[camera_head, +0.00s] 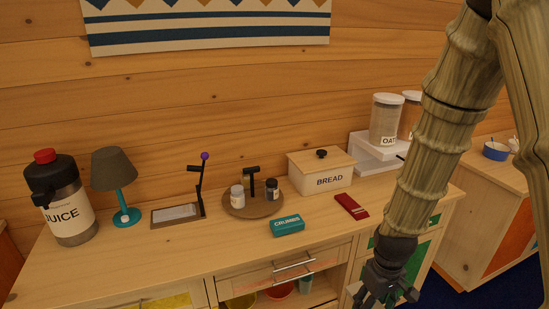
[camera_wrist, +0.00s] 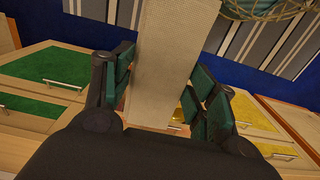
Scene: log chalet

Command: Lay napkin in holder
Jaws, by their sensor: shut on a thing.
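My gripper (camera_head: 384,290) is low at the right, in front of the counter's front edge. In the wrist view my gripper (camera_wrist: 163,92) has its dark green finger pads on both sides of a pale beige woven strip, which looks like the napkin (camera_wrist: 172,50). The strip runs up out of the frame, and I cannot make it out in the head view. The napkin holder (camera_head: 160,217) appears to be the flat brown tray on the counter, with white sheets in it and a black upright arm topped by a purple ball.
A juice dispenser (camera_head: 70,215) and lamp (camera_head: 115,175) stand left of the holder. To its right are a round tray (camera_head: 262,211) with jars, a teal crumbs box (camera_head: 287,225), a bread box (camera_head: 320,177) and a red item (camera_head: 351,206). The counter's front left (camera_head: 110,268) is clear.

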